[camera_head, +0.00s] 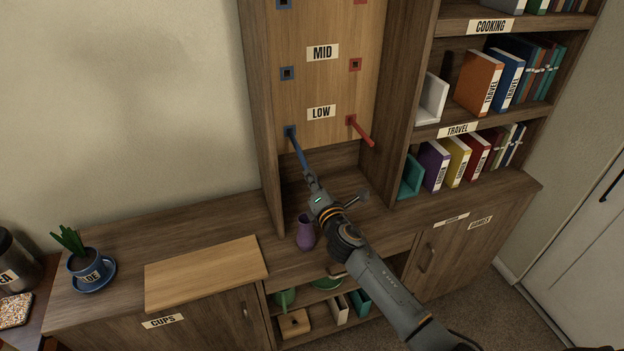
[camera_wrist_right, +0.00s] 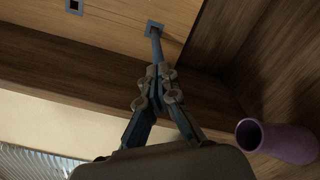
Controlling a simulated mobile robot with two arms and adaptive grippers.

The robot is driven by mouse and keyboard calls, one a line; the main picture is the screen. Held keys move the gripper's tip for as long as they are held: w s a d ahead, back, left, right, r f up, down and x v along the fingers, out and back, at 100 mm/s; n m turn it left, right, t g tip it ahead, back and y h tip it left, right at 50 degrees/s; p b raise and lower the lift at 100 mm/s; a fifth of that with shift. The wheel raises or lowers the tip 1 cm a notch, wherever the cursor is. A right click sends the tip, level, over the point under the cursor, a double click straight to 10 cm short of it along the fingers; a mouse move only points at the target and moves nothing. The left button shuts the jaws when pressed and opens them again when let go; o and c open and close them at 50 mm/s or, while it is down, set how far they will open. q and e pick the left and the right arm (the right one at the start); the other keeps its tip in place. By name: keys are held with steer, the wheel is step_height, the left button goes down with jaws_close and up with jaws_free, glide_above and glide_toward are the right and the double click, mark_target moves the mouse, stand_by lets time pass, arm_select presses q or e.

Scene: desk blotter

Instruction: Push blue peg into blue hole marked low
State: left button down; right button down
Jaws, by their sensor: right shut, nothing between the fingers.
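The blue peg (camera_head: 299,152) sticks out of the blue-framed hole (camera_head: 290,132) level with the LOW label (camera_head: 321,112) on the wooden board. Its inner end is in the hole and a long part shows outside. My right gripper (camera_head: 311,179) is shut and empty, with its fingertips at the peg's outer end. In the right wrist view the fingertips (camera_wrist_right: 155,82) line up with the peg (camera_wrist_right: 157,48), whose far end meets the blue hole frame (camera_wrist_right: 150,27). I cannot tell whether they touch the peg. My left gripper is not in view.
A red peg (camera_head: 361,131) sticks out of the red LOW hole to the right. A purple vase (camera_head: 305,233) stands on the cabinet just below my right gripper. Bookshelves (camera_head: 480,110) stand to the right; a wooden board (camera_head: 206,272) lies on the counter at left.

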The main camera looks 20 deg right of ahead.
steer(key=shift+w+r+b, duration=0.15)
steer(key=shift+w+b, duration=0.3)
steer(key=shift+w, duration=0.65)
steer(key=shift+s, duration=0.1)
steer(key=s+p, duration=0.1)
steer(key=s, duration=1.3)
steer(key=shift+d+f, duration=0.2)
steer(key=shift+f, duration=0.05)
